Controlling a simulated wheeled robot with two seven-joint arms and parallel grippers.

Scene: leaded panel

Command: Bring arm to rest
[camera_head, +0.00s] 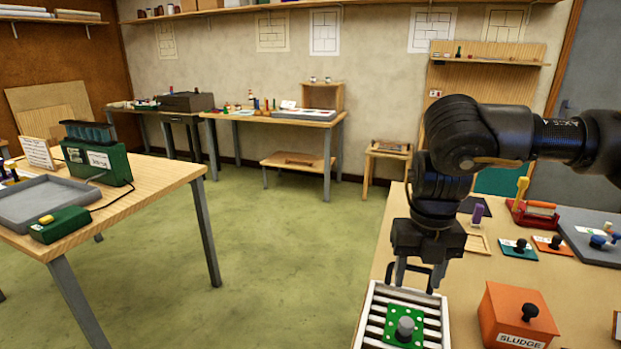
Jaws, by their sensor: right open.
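My right arm comes in from the right, and my right gripper (420,277) points down with its jaws open. It hangs over the far part of a white slatted rack (375,304) at the near edge of the right table. On the rack lies a green plate (391,333) with light spots and a grey knob (405,327). The gripper appears just beyond the knob, with nothing seen between its fingers. I cannot tell its exact height above the rack. My left arm and gripper are not in view.
An orange box marked SLUDGE (501,308) stands right of the rack. Teal (511,252) and orange (543,248) plates with black knobs lie behind it. A left table (150,195) carries a grey tray (45,200) and green devices. Open green floor (290,235) lies between the tables.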

